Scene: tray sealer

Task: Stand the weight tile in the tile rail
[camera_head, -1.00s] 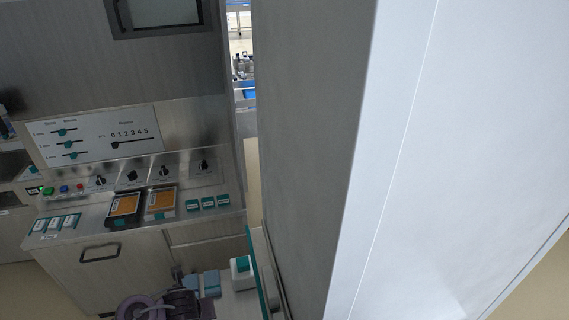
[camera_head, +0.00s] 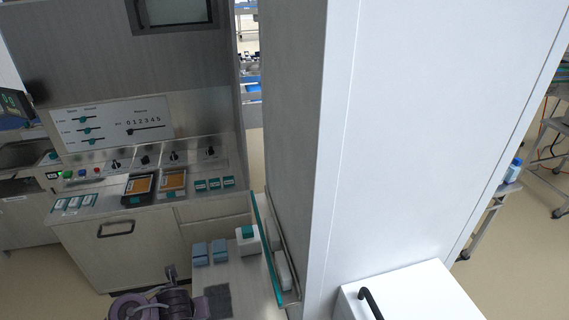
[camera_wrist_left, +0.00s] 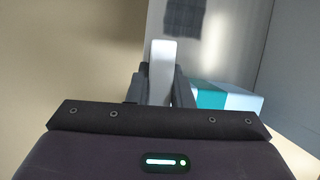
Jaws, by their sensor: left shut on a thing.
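In the left wrist view my left gripper (camera_wrist_left: 158,88) is shut on a pale, narrow slab (camera_wrist_left: 162,65) that sticks up between the fingers; no label shows on it, so I cannot tell if it is the weight tile. In the head view only purple parts of my left arm show at the bottom, and the held piece cannot be made out. Small teal-and-white tiles lie on the console in a left group (camera_head: 74,204) and a right group (camera_head: 214,184). I cannot tell which part is the tile rail. My right gripper is not in view.
A white-and-teal block (camera_head: 248,239) stands on the pale bench, beside blue-grey blocks (camera_head: 210,252) and a dark square patch (camera_head: 217,301). It also shows right of the fingers in the left wrist view (camera_wrist_left: 230,97). A tall white cabinet (camera_head: 400,150) fills the head view's right-centre.

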